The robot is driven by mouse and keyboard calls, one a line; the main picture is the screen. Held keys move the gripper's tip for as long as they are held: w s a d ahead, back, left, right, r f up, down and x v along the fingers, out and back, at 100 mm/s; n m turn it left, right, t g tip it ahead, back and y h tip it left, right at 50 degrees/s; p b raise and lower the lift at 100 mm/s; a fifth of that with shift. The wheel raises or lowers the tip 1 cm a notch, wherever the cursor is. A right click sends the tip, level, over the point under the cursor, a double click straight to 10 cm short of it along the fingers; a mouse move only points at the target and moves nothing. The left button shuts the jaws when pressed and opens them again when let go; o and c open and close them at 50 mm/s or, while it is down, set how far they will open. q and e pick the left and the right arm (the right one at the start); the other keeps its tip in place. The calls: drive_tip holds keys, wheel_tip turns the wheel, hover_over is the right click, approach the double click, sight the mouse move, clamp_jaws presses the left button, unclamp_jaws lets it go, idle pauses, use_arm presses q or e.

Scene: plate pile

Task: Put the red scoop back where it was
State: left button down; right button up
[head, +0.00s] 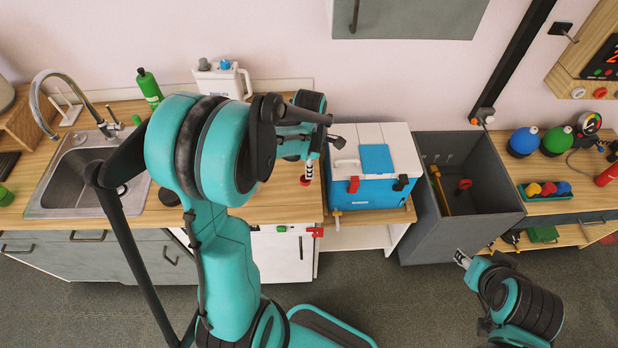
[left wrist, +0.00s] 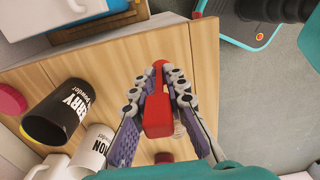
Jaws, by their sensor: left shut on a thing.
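The red scoop (left wrist: 158,112) is between the fingers of my left gripper (left wrist: 163,82) in the left wrist view. The fingers are shut on it, above the wooden counter (left wrist: 138,62). A black powder tub (left wrist: 68,112) and a white powder tub (left wrist: 97,142) stand beside the gripper in the left wrist view. My right gripper (head: 462,259) is low in front of the grey bin; its jaws are too small to read.
A blue and white cooler box (head: 371,195) stands right of the counter, then an open grey bin (head: 458,230). A sink (head: 75,180) is at the left. A white jug (head: 222,80) and a green bottle (head: 149,88) stand at the back.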

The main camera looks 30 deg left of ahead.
use_arm(q)
wheel_tip(320, 180, down, 3)
drive_tip(key=shift+f+b, duration=0.2)
drive_tip(key=shift+b, duration=0.3)
drive_tip(key=shift+f, duration=0.35)
drive_tip(key=shift+f, duration=0.1)
drive_tip(key=c, duration=1.5)
unclamp_jaws()
